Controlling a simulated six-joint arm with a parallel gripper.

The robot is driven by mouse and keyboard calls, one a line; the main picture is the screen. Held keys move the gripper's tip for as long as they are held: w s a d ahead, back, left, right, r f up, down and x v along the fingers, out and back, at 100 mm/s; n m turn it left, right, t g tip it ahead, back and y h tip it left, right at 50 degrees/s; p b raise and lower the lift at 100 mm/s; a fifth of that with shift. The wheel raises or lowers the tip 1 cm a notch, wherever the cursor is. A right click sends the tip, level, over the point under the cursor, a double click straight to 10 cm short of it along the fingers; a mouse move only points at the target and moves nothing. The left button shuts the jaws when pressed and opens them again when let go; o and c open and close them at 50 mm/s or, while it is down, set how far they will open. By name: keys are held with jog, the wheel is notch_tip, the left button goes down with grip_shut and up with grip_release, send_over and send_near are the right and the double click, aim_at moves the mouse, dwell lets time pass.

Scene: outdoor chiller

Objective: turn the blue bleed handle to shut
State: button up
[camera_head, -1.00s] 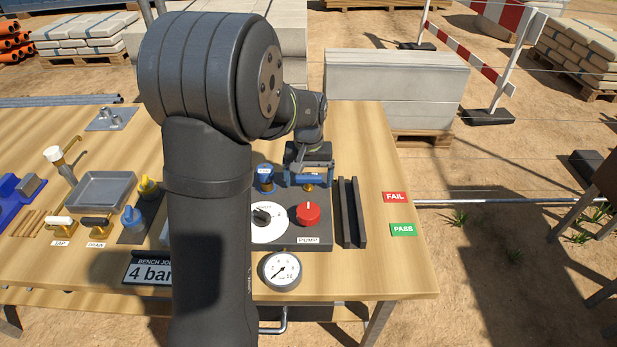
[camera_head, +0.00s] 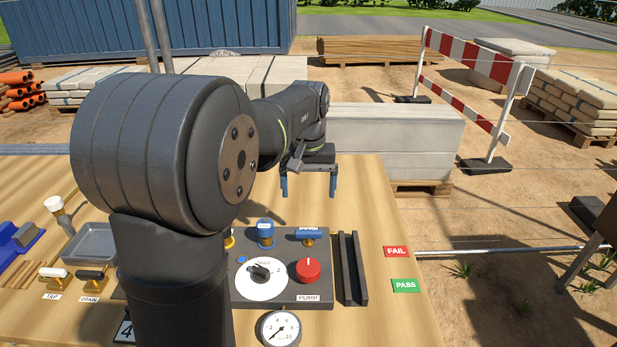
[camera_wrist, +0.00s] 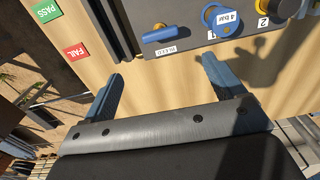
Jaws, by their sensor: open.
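The blue bleed handle (camera_head: 308,233) sits on a brass stem at the back right of the dark pump panel (camera_head: 320,262). It lies crosswise, left to right, in the head view. In the wrist view the handle (camera_wrist: 165,34) lies beside its BLEED label (camera_wrist: 165,49). My gripper (camera_head: 309,188) is open and empty, raised above the table behind the handle and apart from it. In the wrist view my gripper (camera_wrist: 162,70) has its two blue fingers spread, with bare wood between them and the handle beyond their tips.
A red pump knob (camera_head: 308,270) and a white dial (camera_head: 262,278) are in front of the handle. A blue-topped valve marked 4 bar (camera_wrist: 222,20) stands beside it. A dark channel (camera_head: 352,268) is to the right. A gauge (camera_head: 279,328) is at the front. The wood behind the panel is clear.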

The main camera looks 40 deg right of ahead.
aim_at(309, 231)
jog(key=shift+r, duration=1.35)
notch_tip(309, 231, down, 18)
jog(key=shift+r, duration=0.25)
jog(key=shift+r, duration=0.15)
jog(key=shift+f, duration=0.25)
jog(key=shift+n, duration=0.4)
jog(key=n, duration=0.6)
jog(key=shift+r, duration=0.1)
notch_tip(309, 231, up, 15)
dwell(1.6)
